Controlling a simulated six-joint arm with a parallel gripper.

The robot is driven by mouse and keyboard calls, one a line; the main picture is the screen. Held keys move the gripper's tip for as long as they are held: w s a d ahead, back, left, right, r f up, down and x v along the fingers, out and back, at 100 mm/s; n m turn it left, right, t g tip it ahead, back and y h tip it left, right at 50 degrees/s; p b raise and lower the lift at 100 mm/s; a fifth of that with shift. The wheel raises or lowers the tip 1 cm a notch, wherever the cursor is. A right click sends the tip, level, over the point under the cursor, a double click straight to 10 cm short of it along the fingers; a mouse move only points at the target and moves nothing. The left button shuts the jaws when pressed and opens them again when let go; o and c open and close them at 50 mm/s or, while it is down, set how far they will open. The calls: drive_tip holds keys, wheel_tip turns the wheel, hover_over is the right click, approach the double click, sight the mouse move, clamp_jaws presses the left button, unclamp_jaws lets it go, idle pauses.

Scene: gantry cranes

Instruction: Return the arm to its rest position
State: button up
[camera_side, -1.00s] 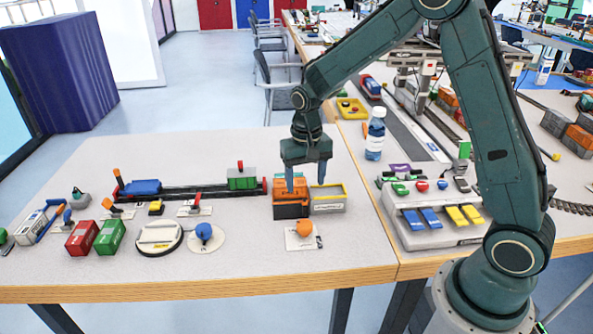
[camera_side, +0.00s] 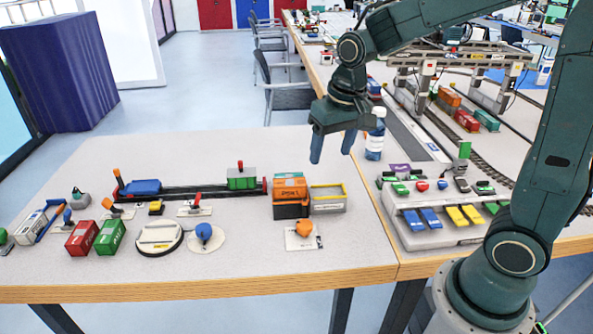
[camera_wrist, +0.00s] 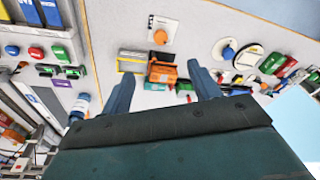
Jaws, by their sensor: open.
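My gripper (camera_side: 333,147) is open and empty. In the side view its blue fingers hang in the air above the table, up and to the right of the orange container (camera_side: 290,188). That container sits on a dark open box, beside a grey tray with a yellow rim (camera_side: 328,197). In the wrist view the two fingers (camera_wrist: 159,92) are spread apart, with the orange container (camera_wrist: 163,73) and the yellow-rimmed tray (camera_wrist: 131,61) seen between them, well below. Nothing is held.
A control panel with coloured buttons (camera_side: 435,215) lies on the right table. Gantry cranes (camera_side: 455,65) stand behind. The left table's back is clear.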

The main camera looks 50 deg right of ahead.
drive_tip(key=s+r+n+t, duration=0.1)
drive_tip(key=s+r+n, duration=0.1)
drive_tip(key=s, duration=0.6)
drive_tip(key=s+a+r+n+t, duration=0.1)
drive_tip(key=s+r, duration=0.3)
drive_tip(key=s, duration=0.5)
drive_tip(key=shift+s+a+r+n+t, duration=0.15)
drive_tip(key=shift+a+r+n+t, duration=0.2)
drive_tip(key=shift+t, duration=0.45)
